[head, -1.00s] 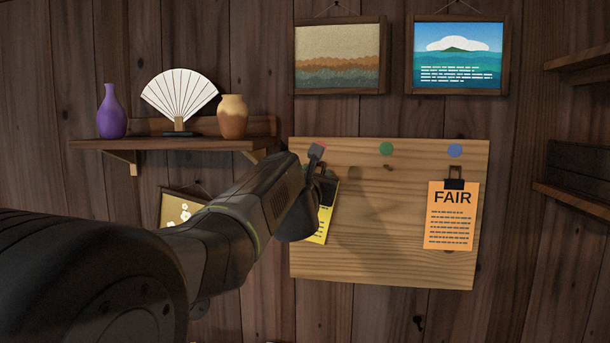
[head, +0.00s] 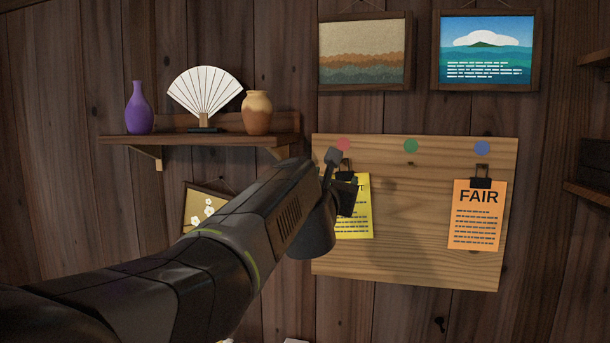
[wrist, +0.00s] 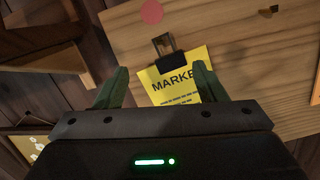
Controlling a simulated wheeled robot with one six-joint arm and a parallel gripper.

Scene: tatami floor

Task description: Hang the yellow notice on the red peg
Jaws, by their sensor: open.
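The yellow notice (head: 358,215) hangs at the left of the wooden board, below the red disc (head: 343,144). In the wrist view, the notice (wrist: 176,90) shows the word MARKET, a black clip and a metal loop at its top, slightly tilted in the picture. The loop lies just under the red disc (wrist: 152,11); I cannot tell whether it is around a peg. My gripper (wrist: 161,70) is open, with one green finger on each side of the notice's top part and apart from the clip. In the head view, my gripper (head: 340,180) hides the notice's left part.
An orange FAIR notice (head: 477,225) hangs below the blue disc (head: 482,148) on the board (head: 420,260). The green disc (head: 410,145) has nothing hung below it. A shelf (head: 200,140) with vases and a fan sticks out at left. Framed pictures hang above.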

